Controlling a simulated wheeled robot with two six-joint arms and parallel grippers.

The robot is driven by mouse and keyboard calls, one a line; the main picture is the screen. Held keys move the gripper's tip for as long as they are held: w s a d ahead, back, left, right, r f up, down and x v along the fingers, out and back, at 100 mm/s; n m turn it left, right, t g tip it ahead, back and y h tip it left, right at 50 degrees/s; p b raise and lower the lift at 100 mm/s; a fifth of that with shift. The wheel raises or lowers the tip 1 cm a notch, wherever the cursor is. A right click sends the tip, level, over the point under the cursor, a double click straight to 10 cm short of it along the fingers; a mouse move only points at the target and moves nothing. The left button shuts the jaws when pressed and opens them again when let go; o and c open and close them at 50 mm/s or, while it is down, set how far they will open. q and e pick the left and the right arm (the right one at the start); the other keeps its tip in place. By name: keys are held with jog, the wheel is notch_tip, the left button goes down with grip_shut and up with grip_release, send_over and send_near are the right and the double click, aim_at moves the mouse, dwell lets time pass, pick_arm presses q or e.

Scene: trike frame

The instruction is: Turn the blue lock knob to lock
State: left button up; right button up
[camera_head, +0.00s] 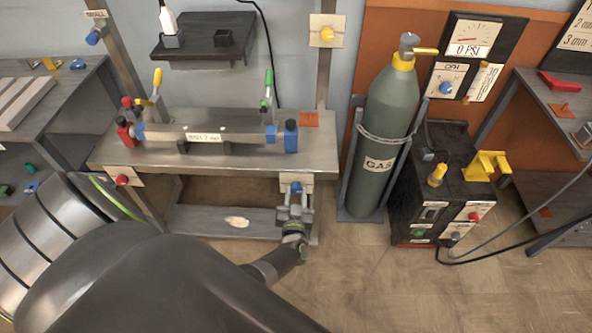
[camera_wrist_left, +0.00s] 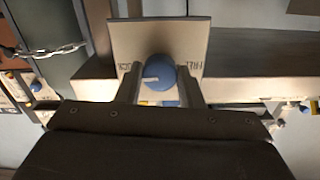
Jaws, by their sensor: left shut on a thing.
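The blue lock knob (camera_head: 296,187) sits on a beige plate (camera_head: 308,184) at the right front edge of the metal workbench. In the left wrist view the knob (camera_wrist_left: 162,72) is round and blue with a white pointer mark aimed to the picture's left. The plate (camera_wrist_left: 158,35) carries small lettering on both sides of the knob, too small to read surely. My left gripper (camera_head: 295,205) reaches up to the plate. In the wrist view its fingers (camera_wrist_left: 160,85) stand on either side of the knob and are shut on it. My right gripper is not in view.
A green gas cylinder (camera_head: 388,130) and a black machine (camera_head: 445,180) stand right of the bench. A tube (camera_head: 195,136) lies clamped on the bench top (camera_head: 245,155). Another plate with a red knob (camera_head: 122,180) is at the bench's left front.

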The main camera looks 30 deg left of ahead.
pick_arm(q)
jog(key=shift+m, duration=0.6)
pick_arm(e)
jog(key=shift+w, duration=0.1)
pick_arm(q)
jog(key=o, duration=0.9)
jog(key=shift+o, duration=0.5)
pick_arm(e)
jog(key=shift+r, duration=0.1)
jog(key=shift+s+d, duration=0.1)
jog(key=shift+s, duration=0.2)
pick_arm(q)
jog(key=p+v, duration=0.1)
jog(key=v, duration=1.6)
jog(key=shift+d+p, duration=0.2)
jog(key=shift+p, duration=0.15)
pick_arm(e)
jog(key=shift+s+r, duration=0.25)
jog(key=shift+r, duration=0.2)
